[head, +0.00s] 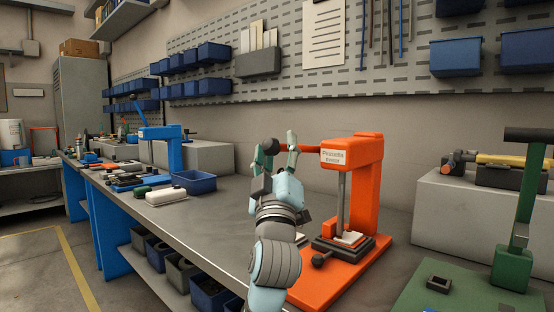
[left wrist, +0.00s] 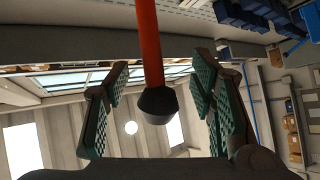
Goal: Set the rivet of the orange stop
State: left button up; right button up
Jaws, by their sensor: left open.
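The orange press (head: 366,190) stands on the bench with a pale label and a vertical grey rod. Its orange lever (head: 308,148) reaches left and ends in a dark knob (head: 270,146). A pale piece (head: 349,238) sits on the dark block at the press's base; I cannot make out the rivet. My left gripper (head: 275,152) is raised at the knob. In the left wrist view the lever (left wrist: 150,45) comes down from the top and the knob (left wrist: 157,104) lies between the open fingers (left wrist: 160,88), with gaps on both sides. My right gripper is not in view.
A blue press (head: 172,148) and a blue bin (head: 194,182) stand farther along the bench, with scattered small items. A green press (head: 514,268) is at the right, in front of a grey block (head: 440,215). Bare bench lies left of my arm.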

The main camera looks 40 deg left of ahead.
pick_arm(q)
jog(key=v, duration=1.2)
jog(key=shift+a+r, duration=0.1)
